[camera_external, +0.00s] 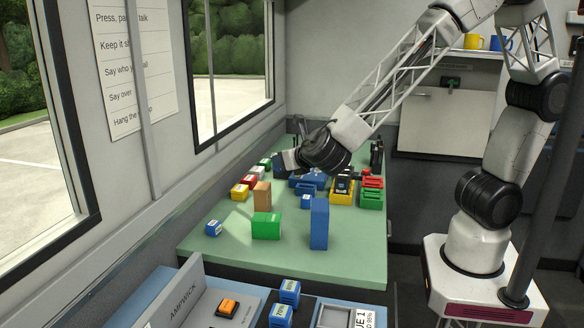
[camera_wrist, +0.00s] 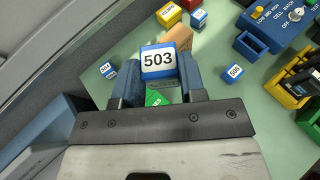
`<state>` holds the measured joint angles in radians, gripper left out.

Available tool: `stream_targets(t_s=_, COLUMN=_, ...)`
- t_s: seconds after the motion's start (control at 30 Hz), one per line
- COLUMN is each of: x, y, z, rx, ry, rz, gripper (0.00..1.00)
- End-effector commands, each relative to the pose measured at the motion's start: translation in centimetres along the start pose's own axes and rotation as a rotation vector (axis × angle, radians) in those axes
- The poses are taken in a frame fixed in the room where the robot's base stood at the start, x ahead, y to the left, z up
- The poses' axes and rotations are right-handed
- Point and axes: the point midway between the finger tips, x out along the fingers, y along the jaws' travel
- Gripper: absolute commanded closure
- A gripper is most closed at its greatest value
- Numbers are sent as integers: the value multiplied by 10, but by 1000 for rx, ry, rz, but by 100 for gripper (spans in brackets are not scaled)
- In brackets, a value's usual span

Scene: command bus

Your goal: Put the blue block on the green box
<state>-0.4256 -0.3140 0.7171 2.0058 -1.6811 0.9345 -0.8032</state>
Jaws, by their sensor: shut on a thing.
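The blue block (camera_wrist: 158,60), labelled 503, is between the two fingers of my gripper (camera_wrist: 160,82), which is shut on it. In the wrist view the green box (camera_wrist: 157,98) shows just below the block, between the fingers, and is partly hidden. In the external view the green box (camera_external: 266,228) stands on the table, and my gripper (camera_external: 284,161) is held above the table. The held block is hard to make out in that view. I cannot tell the height of the block over the green box.
A tan block (camera_external: 262,195) stands behind the green box, and a tall blue block (camera_external: 319,223) stands to its right. Small blue blocks (camera_external: 213,228) (camera_external: 305,201) lie to either side. The table's front is clear.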

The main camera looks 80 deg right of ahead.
Motion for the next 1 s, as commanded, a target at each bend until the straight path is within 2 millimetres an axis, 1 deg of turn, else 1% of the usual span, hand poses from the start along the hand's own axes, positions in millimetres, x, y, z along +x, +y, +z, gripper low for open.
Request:
stream_targets(t_s=0.03, x=2, y=7, z=-4, rx=3, ry=1, rz=-14, gripper=86)
stream_targets(t_s=0.2, x=6, y=28, z=-13, rx=24, ry=1, rz=-64, gripper=86)
stream_targets(t_s=0.4, x=9, y=48, z=-24, rx=47, ry=0, rz=-114, gripper=86)
stream_targets(t_s=0.5, x=10, y=54, z=-28, rx=54, ry=0, rz=-132, gripper=86)
stream_targets(t_s=0.7, x=11, y=61, z=-33, rx=62, ry=0, rz=-151, gripper=86)
stream_targets(t_s=1.0, x=11, y=61, z=-33, rx=64, ry=0, rz=-153, gripper=86)
